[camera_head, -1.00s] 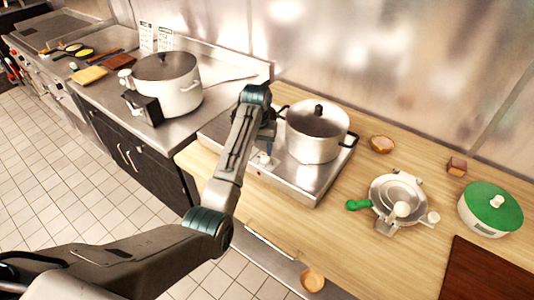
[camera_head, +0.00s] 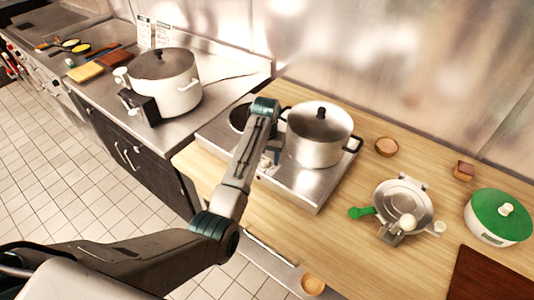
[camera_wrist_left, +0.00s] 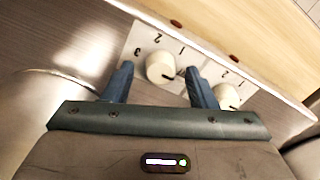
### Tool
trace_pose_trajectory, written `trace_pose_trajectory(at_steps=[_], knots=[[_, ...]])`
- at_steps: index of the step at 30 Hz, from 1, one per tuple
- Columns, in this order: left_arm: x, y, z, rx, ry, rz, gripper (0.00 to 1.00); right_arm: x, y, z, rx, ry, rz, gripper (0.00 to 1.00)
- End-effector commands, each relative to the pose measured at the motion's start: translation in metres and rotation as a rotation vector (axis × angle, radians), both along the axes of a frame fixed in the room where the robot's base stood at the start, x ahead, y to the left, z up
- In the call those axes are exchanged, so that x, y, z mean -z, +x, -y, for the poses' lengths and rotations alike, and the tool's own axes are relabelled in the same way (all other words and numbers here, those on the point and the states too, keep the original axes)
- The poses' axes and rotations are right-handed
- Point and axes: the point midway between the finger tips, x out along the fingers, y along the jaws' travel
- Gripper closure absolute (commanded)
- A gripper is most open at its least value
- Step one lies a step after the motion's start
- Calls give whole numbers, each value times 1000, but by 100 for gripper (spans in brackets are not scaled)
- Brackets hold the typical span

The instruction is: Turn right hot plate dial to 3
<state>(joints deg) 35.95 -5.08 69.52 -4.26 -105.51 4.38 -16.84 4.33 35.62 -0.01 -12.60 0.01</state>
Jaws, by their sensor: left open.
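The steel hot plate (camera_head: 300,191) stands on the wooden counter, with a bare dark burner (camera_head: 239,116) at its left and a lidded pot (camera_head: 318,140) on its right side. In the left wrist view its number panel (camera_wrist_left: 149,37) appears upside down. One white dial (camera_wrist_left: 160,67) lies between the fingertips of my open left gripper (camera_wrist_left: 159,69); I cannot tell if they touch it. That dial has a dark mark at its lower right edge. A second white dial (camera_wrist_left: 227,97) lies right of the fingers. My left arm partly hides the gripper in the head view. The right gripper is not in view.
Bare wood lies in front of the hot plate.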

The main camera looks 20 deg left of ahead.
Motion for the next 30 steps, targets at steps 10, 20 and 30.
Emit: trace_pose_trajectory(at_steps=[10,20,30], knots=[[5,-3,0,0,0,0,48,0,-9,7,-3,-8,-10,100],[5,-3,0,-1,0,0,92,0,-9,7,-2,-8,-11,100],[5,-3,0,-82,0,0,92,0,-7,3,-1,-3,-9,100]])
